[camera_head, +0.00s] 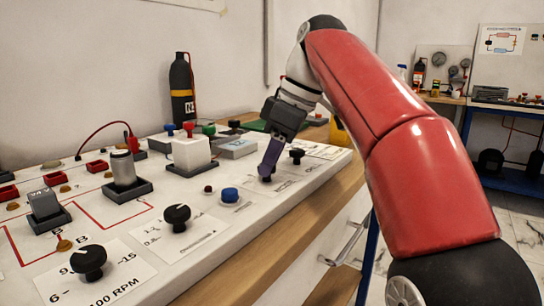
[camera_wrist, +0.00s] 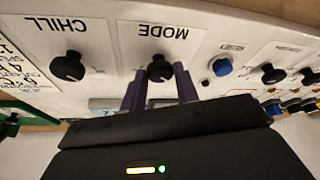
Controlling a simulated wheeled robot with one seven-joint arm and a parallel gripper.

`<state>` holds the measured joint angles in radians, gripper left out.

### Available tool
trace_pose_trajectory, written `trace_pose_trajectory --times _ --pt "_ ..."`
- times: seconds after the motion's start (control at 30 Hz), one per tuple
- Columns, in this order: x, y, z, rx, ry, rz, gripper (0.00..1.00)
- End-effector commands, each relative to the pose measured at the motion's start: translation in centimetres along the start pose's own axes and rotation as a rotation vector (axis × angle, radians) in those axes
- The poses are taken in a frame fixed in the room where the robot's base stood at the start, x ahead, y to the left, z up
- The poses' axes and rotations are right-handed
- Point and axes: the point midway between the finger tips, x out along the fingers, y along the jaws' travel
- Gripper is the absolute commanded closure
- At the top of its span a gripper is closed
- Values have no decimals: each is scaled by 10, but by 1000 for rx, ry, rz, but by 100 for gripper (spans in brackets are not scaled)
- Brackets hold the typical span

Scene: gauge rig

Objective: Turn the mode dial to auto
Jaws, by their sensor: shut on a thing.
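The mode dial (camera_wrist: 159,70) is a black round knob on a white plate marked MODE, which appears upside down in the wrist view. My gripper (camera_wrist: 157,82) has its two purple fingers on either side of this knob, shut on it. In the head view my gripper (camera_head: 267,176) points down at the panel, and its fingers hide most of the dial. I cannot read the dial's setting or an auto mark.
Another black knob, marked CHILL (camera_wrist: 68,67), sits beside the mode dial. A blue button (camera_wrist: 222,66) and a small red button (camera_wrist: 205,82) are on the other side.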

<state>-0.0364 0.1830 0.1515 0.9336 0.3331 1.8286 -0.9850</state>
Motion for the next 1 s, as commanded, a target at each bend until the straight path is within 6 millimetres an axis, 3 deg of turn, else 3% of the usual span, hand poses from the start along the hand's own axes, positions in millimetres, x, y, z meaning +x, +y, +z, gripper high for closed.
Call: trace_pose_trajectory --times 0.37,1.0 --pt "-1 -3 -1 186 -2 78 92" --pt "-2 -8 -4 741 -2 308 92"
